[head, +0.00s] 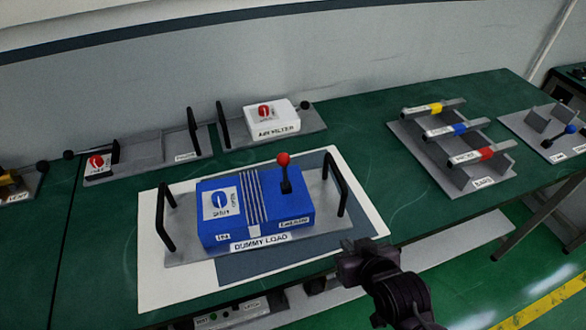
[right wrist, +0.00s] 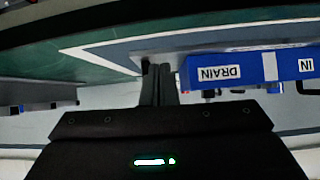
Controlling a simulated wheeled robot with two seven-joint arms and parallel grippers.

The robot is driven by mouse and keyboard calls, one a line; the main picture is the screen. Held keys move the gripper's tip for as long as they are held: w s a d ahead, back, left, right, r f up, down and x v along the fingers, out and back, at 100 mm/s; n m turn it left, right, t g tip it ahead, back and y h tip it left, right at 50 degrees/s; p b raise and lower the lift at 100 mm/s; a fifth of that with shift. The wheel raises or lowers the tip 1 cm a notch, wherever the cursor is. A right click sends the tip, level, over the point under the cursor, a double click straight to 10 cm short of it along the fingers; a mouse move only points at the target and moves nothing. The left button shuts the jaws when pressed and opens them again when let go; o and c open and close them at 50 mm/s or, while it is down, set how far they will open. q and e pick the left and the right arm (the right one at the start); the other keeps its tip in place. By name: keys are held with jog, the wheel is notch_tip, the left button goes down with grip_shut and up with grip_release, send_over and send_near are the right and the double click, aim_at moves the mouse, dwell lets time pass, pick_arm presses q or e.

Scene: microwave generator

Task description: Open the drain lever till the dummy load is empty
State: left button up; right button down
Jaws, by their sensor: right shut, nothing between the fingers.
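The dummy load is a blue box (head: 232,214) on a grey base plate (head: 190,250) with two black handles. A black lever with a red knob (head: 283,160) stands upright on its right part. A small label (head: 294,222) on the front face below the lever is hard to read. In the right wrist view the box (right wrist: 251,68) appears upside down with a DRAIN label (right wrist: 219,73). My right gripper (head: 348,252) is shut and empty, right of and in front of the base plate, apart from the lever. Its fingers (right wrist: 158,85) show together in the wrist view. My left gripper is not in view.
The dummy load's plate lies on a white and grey mat (head: 160,290). Behind it stand a white box labelled AIR FILTER (head: 272,119) and a plate with a red dial (head: 97,162). A grey rack (head: 455,165) holds coloured bars on the right. Green table surface is bare between.

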aim_at(285, 169)
jog(key=a+r+t+y, duration=0.4)
jog(key=a+r+t, duration=0.35)
jog(key=r, duration=0.35)
jog(key=shift+t, duration=0.45)
jog(key=shift+w+f+p+x, duration=0.1)
jog(key=shift+f+p+x, duration=0.55)
jog(key=shift+x, duration=1.5)
jog(key=shift+w+f+p+x, duration=0.1)
jog(key=shift+f+p+x, duration=0.2)
jog(key=shift+p+x, duration=1.25)
jog(key=shift+w+f+p+x, duration=0.1)
jog(key=shift+f+p+x, duration=0.3)
jog(key=shift+x, duration=2.3)
